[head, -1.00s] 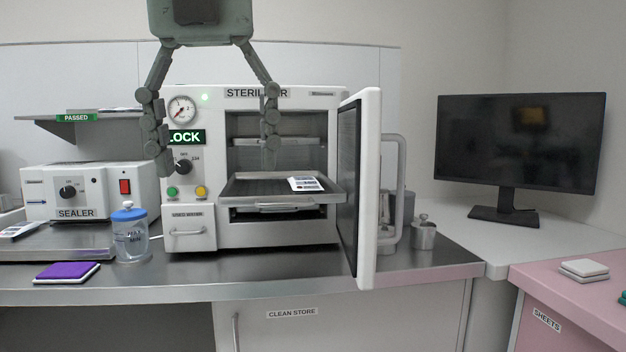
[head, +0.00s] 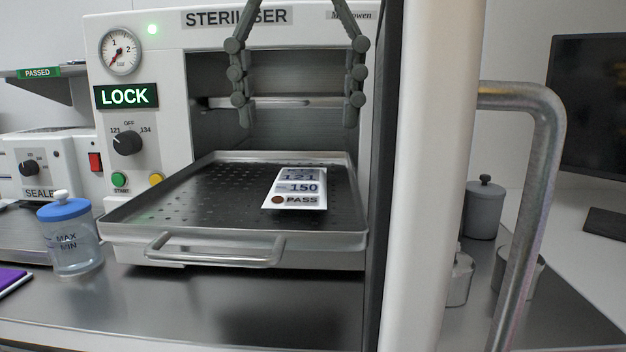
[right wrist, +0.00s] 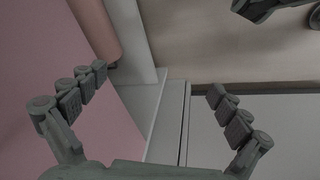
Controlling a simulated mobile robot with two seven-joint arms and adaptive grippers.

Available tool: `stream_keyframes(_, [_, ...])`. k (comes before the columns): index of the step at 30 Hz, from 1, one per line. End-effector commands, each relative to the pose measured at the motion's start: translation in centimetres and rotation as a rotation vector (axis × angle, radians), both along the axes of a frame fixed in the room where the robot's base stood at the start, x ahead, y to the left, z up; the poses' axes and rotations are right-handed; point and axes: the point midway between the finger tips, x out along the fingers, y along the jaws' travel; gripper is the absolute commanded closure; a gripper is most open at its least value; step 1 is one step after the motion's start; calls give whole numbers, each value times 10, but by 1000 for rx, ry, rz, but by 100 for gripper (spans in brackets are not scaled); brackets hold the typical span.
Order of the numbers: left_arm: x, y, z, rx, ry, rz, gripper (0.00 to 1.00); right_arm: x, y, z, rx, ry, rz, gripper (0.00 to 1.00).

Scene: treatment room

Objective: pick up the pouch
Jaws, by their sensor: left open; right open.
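The pouch (head: 297,189) is a small white packet printed 121, 150 and PASS with a brown dot. It lies flat on the perforated metal tray (head: 150,217), which is pulled out of the steriliser (head: 145,75). My left gripper (head: 298,122) hangs from the top of the head view, open and empty, with its fingers in front of the chamber opening. In the picture it is above the pouch and apart from it. My right gripper (right wrist: 165,92) is open and empty in the right wrist view, over a pink surface and pale cabinet fronts.
The steriliser's open door (head: 430,180) stands upright right of the tray, its metal handle (head: 545,150) further right. The tray handle (head: 215,252) faces the front. A blue-lidded jar (head: 72,240) stands left; metal canisters (head: 484,208) stand behind the door.

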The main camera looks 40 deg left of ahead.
Motion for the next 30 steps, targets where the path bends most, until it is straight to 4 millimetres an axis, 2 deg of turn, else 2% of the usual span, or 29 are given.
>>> stream_keyframes(3, [2,2,-15,1,2,0,26,-7,0,0,-4,14,0,0])
stream_keyframes(9, [10,7,-40,-1,5,-1,26,0,1,12,-3,-10,3,0])
stream_keyframes(14, [14,9,-61,-1,3,-1,26,2,0,9,-4,-10,1,0])
stream_keyframes(23, [15,10,-66,-1,-1,2,26,-1,-1,6,-4,-1,0,0])
stream_keyframes(30, [15,10,-66,0,0,1,54,0,-1,7,-4,-3,0,0])
